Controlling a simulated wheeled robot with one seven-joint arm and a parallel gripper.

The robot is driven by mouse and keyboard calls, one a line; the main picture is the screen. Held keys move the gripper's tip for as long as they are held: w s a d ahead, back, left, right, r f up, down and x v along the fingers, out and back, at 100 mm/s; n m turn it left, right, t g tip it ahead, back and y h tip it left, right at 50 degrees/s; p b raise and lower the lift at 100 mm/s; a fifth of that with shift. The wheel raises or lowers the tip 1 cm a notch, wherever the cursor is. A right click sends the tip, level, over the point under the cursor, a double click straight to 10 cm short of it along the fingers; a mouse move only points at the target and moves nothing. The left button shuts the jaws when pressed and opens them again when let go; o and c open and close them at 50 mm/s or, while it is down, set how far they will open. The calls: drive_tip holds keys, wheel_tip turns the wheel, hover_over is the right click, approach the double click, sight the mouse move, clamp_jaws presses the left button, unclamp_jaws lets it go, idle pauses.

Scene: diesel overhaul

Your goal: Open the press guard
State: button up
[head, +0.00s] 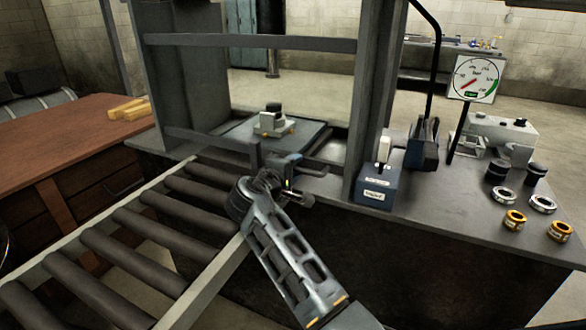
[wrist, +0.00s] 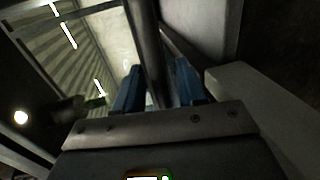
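The press guard (head: 250,42) is a grey frame of horizontal rails across the front of the press. Its lower rail (head: 205,140) is low, near the press bed, and the opening between the rails shows the bed behind. My gripper (head: 290,162) is at the guard's lower right, beside a short dark handle bar (head: 312,166). In the wrist view my two blue fingers (wrist: 158,88) stand apart with a dark bar (wrist: 152,45) running between them. I see a gap by the left finger; contact on the right is unclear.
A roller conveyor (head: 130,245) leads to the press from the left. A small part (head: 272,121) sits on a plate inside. Right of the press are a blue-grey control box (head: 377,186), a dial gauge (head: 474,78) and several rings. A wooden desk (head: 70,145) stands left.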

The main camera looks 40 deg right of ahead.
clamp_jaws()
idle(0.4)
